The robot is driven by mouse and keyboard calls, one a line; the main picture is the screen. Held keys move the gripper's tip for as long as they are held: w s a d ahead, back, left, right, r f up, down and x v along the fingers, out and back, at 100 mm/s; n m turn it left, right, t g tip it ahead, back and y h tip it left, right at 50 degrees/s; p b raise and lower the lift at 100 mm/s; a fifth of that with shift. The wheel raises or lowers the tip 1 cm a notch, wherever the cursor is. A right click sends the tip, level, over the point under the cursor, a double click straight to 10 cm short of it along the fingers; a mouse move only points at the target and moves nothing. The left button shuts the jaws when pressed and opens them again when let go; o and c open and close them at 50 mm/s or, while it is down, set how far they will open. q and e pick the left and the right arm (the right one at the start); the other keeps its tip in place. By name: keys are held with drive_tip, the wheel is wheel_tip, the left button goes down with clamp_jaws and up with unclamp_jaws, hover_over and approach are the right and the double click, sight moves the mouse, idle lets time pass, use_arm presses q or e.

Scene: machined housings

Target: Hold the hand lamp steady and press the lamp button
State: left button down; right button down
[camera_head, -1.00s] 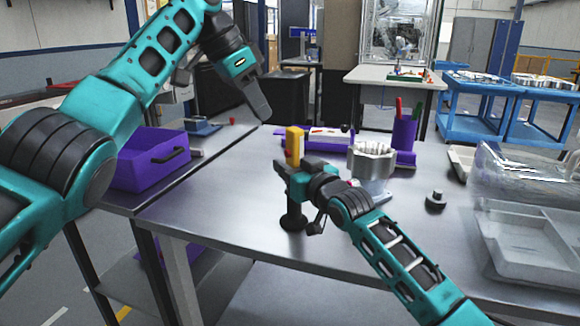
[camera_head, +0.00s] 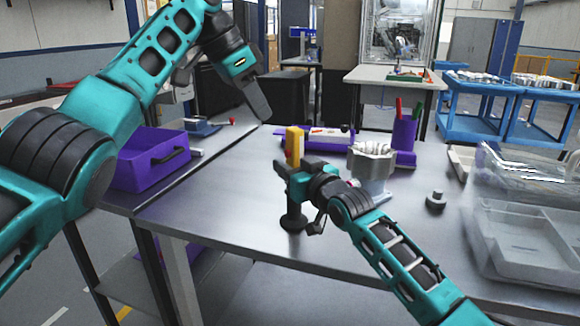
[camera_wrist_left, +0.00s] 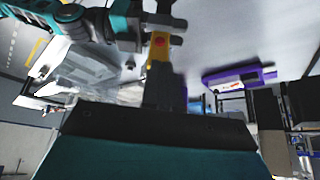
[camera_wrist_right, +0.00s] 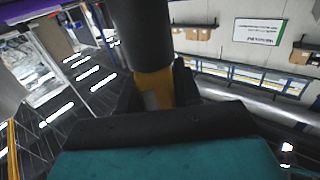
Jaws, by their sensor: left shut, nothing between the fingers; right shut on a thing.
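The hand lamp has a yellow upper body (camera_head: 295,142) with a red button on its side and a black round lower part (camera_head: 293,213). It stands upright above the metal table's front. My right gripper (camera_head: 292,168) is shut around the lamp's middle. In the right wrist view the lamp's yellow body (camera_wrist_right: 155,88) sits between the fingers, with its black part above it. My left gripper (camera_head: 262,110) is shut and empty, above and to the left of the lamp, apart from it. In the left wrist view the red button (camera_wrist_left: 158,40) faces the camera, beyond the left fingertips.
A purple bin (camera_head: 150,165) stands on the left bench. Behind the lamp are a purple tray (camera_head: 325,138), a silver fluted part (camera_head: 372,163) and a purple pen cup (camera_head: 403,135). A small dark part (camera_head: 436,200) and clear trays (camera_head: 530,245) lie to the right. The table's front left is clear.

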sight(287, 154)
use_arm(q)
drive_tip(key=shift+f, duration=0.1)
drive_tip(key=w+a+f+n+t+y, duration=0.1)
drive_tip(key=w+f+t, duration=0.3)
drive_tip(key=f, duration=0.2)
drive_tip(key=w+a+f+t, duration=0.1)
drive_tip(key=w+f+t, duration=0.25)
drive_tip(key=f, duration=0.25)
drive_tip(key=s+a+r+m+t, duration=0.1)
drive_tip(key=s+a+m+t, duration=0.25)
drive_tip(key=s+t, duration=0.8)
drive_tip(key=w+d+g, duration=0.1)
drive_tip(key=w+d, duration=0.2)
drive_tip(key=d, duration=0.4)
drive_tip(key=shift+w+d+n+g, duration=0.2)
drive_tip(key=shift+n+g, duration=0.1)
drive_tip(key=shift+n, duration=0.15)
drive_tip(key=shift+r, duration=0.1)
idle(1.0)
